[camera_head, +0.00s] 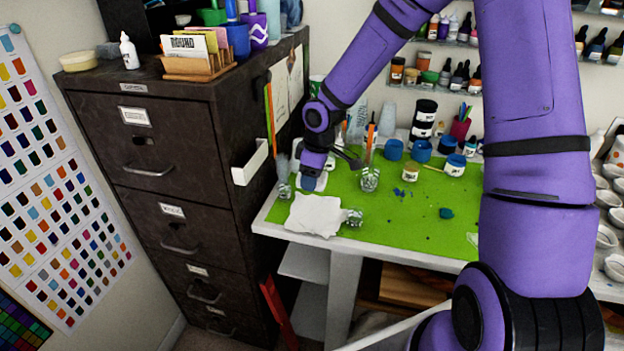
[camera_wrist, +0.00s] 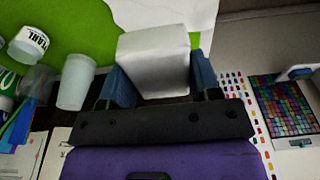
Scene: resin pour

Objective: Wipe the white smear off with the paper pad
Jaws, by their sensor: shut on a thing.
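My gripper (camera_head: 311,182) points down at the left end of the green mat, beside the dark cabinet. In the wrist view its blue fingers (camera_wrist: 163,84) are shut on the white block-shaped paper pad (camera_wrist: 154,55). In the head view the pad is mostly hidden by the gripper. An irregular white patch, like a sheet of paper (camera_head: 315,214), lies flat on the mat just in front of the gripper; it also shows beyond the pad in the wrist view (camera_wrist: 168,12). I cannot make out a separate white smear, or whether the pad touches the mat.
The green mat (camera_head: 405,230) has dark blue blobs and open room at its middle. Clear cups (camera_head: 370,180) stand close right of my gripper, with blue-lidded jars (camera_head: 421,150) behind. The dark cabinet (camera_head: 150,170) with a white holder (camera_head: 250,163) stands close on the left.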

